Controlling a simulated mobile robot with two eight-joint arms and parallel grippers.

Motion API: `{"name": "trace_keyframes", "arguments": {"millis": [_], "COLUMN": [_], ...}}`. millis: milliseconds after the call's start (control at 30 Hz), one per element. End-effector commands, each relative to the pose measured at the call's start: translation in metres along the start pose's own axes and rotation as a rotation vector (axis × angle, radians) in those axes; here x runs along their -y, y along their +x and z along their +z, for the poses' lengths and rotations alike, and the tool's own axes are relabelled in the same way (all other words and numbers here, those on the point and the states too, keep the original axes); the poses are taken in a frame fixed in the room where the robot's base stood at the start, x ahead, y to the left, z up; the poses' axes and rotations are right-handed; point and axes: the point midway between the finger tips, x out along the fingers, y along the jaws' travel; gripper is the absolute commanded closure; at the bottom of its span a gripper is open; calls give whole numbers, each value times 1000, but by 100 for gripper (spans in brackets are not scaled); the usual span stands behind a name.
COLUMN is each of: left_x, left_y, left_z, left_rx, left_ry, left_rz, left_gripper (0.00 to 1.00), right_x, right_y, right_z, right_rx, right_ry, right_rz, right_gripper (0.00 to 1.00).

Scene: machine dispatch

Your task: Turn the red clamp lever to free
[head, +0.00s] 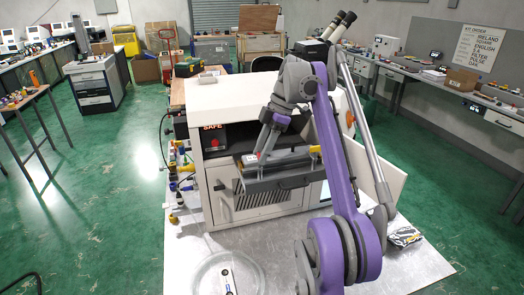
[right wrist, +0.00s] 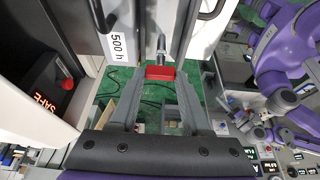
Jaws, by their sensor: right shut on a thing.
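The red clamp lever (right wrist: 160,73) shows as a short red bar between my right gripper's fingertips (right wrist: 158,78) in the right wrist view. The gripper is shut on it. A metal rod stands just beyond the red bar. In the head view my right gripper (head: 261,152) reaches down to the grey slide-out unit (head: 285,178) at the front of the white machine (head: 250,93). The lever is mostly hidden there by the fingers, so its turn angle cannot be read. My left gripper is not seen.
A lit SAFE display (head: 211,127) is left of the slide-out unit, with a red button (head: 215,143) below. A white "500 h" label (right wrist: 117,47) is close to the fingers. An open door panel (head: 385,183) stands right. A clear round dish (head: 228,274) lies in front.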

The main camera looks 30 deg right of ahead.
Motion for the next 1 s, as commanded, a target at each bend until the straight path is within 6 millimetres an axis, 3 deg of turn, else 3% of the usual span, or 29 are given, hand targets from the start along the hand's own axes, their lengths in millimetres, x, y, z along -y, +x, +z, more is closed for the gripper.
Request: {"name": "trace_keyframes", "arguments": {"millis": [467, 500, 667, 1000], "left_x": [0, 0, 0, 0], "left_y": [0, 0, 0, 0], "left_z": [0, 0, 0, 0], "left_rx": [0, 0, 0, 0], "left_ry": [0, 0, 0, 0], "left_rz": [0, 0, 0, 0], "left_gripper": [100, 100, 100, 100], "right_x": [0, 0, 0, 0], "right_y": [0, 0, 0, 0], "right_z": [0, 0, 0, -1], "right_rx": [1, 1, 1, 1], "right_ry": [-16, -16, -15, -14], "right_rz": [-6, -6, -6, -6], "right_gripper": [100, 51, 22, 22]}}
